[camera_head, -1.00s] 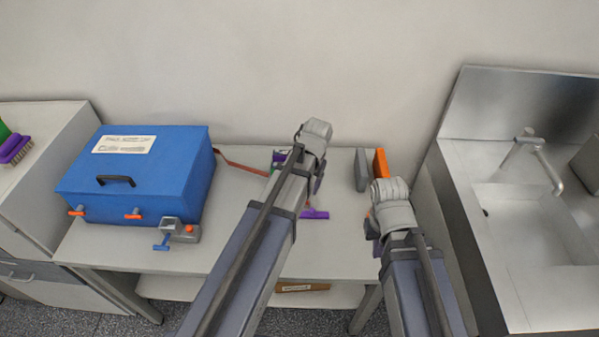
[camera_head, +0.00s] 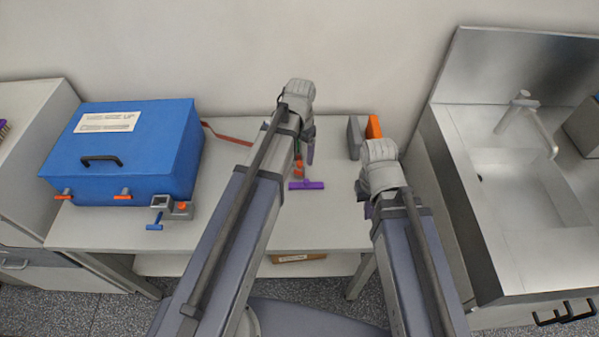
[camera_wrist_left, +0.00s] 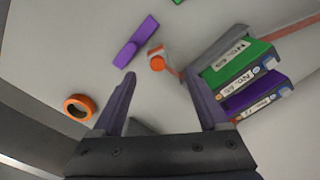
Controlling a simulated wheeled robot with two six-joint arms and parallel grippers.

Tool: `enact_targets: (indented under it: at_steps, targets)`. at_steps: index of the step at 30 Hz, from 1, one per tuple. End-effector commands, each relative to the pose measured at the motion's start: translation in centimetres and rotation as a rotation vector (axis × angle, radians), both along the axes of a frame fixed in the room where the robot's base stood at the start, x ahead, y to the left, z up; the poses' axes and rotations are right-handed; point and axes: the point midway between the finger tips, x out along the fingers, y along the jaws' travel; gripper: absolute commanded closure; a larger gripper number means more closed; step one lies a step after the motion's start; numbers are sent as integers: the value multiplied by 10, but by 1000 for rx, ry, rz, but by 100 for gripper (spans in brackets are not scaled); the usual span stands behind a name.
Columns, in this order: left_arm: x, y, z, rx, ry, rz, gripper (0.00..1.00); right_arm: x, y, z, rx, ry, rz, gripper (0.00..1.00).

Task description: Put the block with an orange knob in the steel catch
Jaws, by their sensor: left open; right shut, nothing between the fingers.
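A small piece with an orange knob (camera_wrist_left: 157,61) lies between my left gripper's open fingers and a purple bar in the left wrist view. An orange piece (camera_head: 298,168) also shows beside my left arm in the head view; its body is mostly hidden. A squarish steel catch (camera_head: 161,201) with a blue lever stands in front of the blue box, against a grey part with an orange top (camera_head: 183,208). My left gripper (camera_wrist_left: 163,95) is open and empty over the table. My right gripper (camera_head: 366,200) is shut and empty, largely hidden behind its wrist.
The blue box (camera_head: 172,150) fills the table's left. A purple bar (camera_head: 307,185), an orange ring (camera_wrist_left: 80,107) and labelled green and purple packs (camera_wrist_left: 245,70) are near my left gripper. A sink (camera_head: 530,190) is right.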

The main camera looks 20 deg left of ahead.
Motion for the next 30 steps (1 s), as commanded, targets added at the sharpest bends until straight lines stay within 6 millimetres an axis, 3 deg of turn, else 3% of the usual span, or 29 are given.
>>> enact_targets:
  at_steps: [13, 23, 30]
  targets:
    - [-7, 1, -48, 2, -1, 1, 23, 0, 0, -48, 0, 0, 0, 100]
    - [-7, 0, -50, 3, -1, 1, 23, 0, 0, -50, 0, 0, 0, 100]
    - [-7, 0, -50, 3, -1, 1, 49, 0, 0, -50, 0, 0, 0, 100]
